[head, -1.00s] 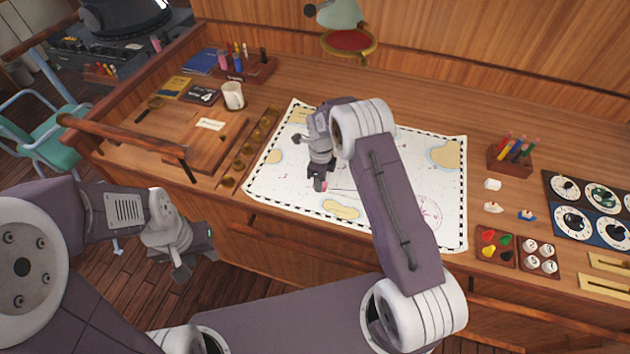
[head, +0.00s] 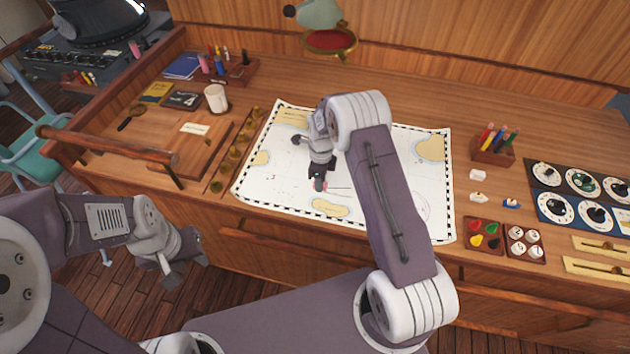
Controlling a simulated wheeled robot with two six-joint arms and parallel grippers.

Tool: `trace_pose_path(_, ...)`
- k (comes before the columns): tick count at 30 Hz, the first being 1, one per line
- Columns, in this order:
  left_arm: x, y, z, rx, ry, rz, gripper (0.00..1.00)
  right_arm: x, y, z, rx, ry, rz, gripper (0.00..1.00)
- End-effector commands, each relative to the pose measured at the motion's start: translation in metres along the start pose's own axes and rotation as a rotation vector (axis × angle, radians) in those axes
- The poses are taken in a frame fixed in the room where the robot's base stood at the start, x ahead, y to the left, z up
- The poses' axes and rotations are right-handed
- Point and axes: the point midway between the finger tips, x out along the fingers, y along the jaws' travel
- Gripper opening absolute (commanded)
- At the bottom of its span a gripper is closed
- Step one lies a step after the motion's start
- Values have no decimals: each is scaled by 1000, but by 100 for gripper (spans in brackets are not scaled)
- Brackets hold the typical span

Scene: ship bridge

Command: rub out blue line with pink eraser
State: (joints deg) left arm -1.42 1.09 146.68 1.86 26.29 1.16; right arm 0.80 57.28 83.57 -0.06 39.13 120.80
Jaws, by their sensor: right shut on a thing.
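The chart (head: 262,192) lies flat on the wooden desk, with tan islands and black dotted edges. My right gripper (head: 318,181) is over its middle, fingers pointing down, shut on a small pink thing, likely the pink eraser (head: 319,187), at or just above the paper. I cannot tell if it touches. A blue line does not show clearly; my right arm hides part of the chart. A thin reddish line runs to the right of the eraser. My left gripper (head: 184,262) is off the desk's front edge at lower left; its jaws are too unclear to read.
A pencil box (head: 493,150) and small white blocks stand right of the chart, with trays of coloured pieces (head: 484,237) and dial panels (head: 580,197) beyond. A white mug (head: 217,98) stands at left, behind a wooden board (head: 190,150). A wooden rail (head: 110,145) runs along the left front.

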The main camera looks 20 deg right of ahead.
Motion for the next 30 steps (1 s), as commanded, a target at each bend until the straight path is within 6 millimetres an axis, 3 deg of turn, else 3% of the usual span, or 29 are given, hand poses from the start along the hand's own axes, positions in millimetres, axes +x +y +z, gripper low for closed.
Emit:
trace_pose_path(11, -1, 0, 0, 0, 0, 0, 36, 0, -1, -8, 0, 1, 1, 0)
trace_pose_path(19, -3, 0, 0, 0, 0, 0, 36, 0, -6, -28, 1, 1, 1, 0)
trace_pose_path(30, -3, 0, 0, 0, 0, 0, 36, 0, -8, -35, 0, 1, 1, 0)
